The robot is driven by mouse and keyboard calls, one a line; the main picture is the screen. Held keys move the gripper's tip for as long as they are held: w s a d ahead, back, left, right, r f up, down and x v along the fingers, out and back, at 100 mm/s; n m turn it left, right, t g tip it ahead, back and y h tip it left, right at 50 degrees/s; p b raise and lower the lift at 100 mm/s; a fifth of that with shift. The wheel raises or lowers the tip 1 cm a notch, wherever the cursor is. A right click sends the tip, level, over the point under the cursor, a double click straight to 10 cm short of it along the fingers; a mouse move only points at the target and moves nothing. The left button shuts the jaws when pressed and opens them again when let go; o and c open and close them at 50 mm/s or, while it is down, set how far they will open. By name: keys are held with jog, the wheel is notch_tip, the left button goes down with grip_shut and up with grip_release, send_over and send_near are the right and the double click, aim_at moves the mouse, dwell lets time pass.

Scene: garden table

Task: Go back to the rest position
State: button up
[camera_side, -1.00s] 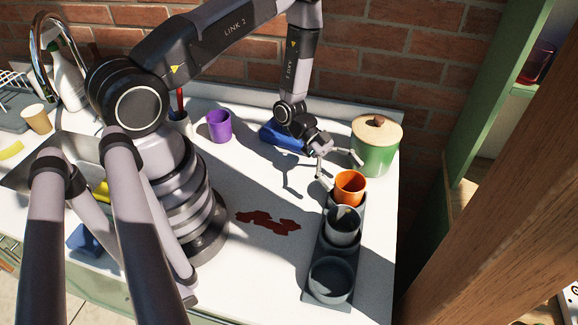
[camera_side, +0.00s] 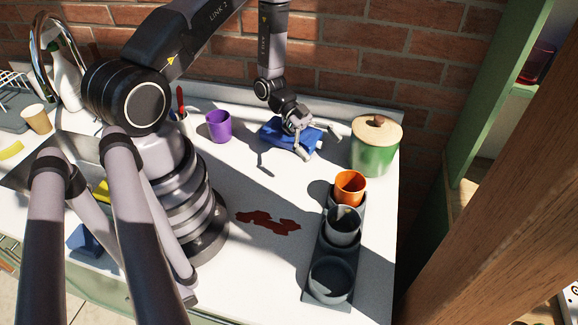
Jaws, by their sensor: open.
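My gripper (camera_side: 309,153) is open and empty. It hangs over the back of the white counter (camera_side: 290,195), in front of a blue cloth-like item (camera_side: 272,133) that it partly hides. An orange cup (camera_side: 350,186) sits in the back place of a dark rack (camera_side: 322,247) at the right. My gripper is up and to the left of the orange cup, apart from it.
A grey cup (camera_side: 342,226) and a dark round bowl (camera_side: 331,278) share the rack. A green pot with a wooden lid (camera_side: 375,150) stands right of my gripper. A purple cup (camera_side: 219,126) stands left. A red-brown stain (camera_side: 267,222) marks the counter.

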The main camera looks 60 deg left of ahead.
jog(key=w+a+r+n+t+y, duration=0.35)
jog(key=w+a+r+y, duration=0.25)
jog(key=w+r+y, duration=0.45)
jog(key=s+a+r+n+t+y, duration=0.1)
jog(key=s+a+r+n+y, duration=0.1)
jog(key=r, duration=0.5)
jog(key=s+a+r+n+t+y, duration=0.1)
jog(key=s+a+r+n+y, duration=0.15)
jog(key=r, duration=0.35)
jog(key=s+d+r+n+g, duration=0.1)
jog(key=s+d+r+n, duration=0.1)
jog(key=s, duration=0.6)
jog(key=s+d+r+n+h, duration=0.1)
jog(key=s+d+r+n, duration=0.1)
jog(key=s, duration=0.6)
jog(key=s+d+r+n+g, duration=0.1)
jog(key=s+d+r+n, duration=0.2)
jog(key=s, duration=0.5)
jog(key=shift+r+g+h, duration=0.3)
jog(key=shift+r+g, duration=0.05)
jog(key=shift+r, duration=0.3)
jog(key=shift+d, duration=0.1)
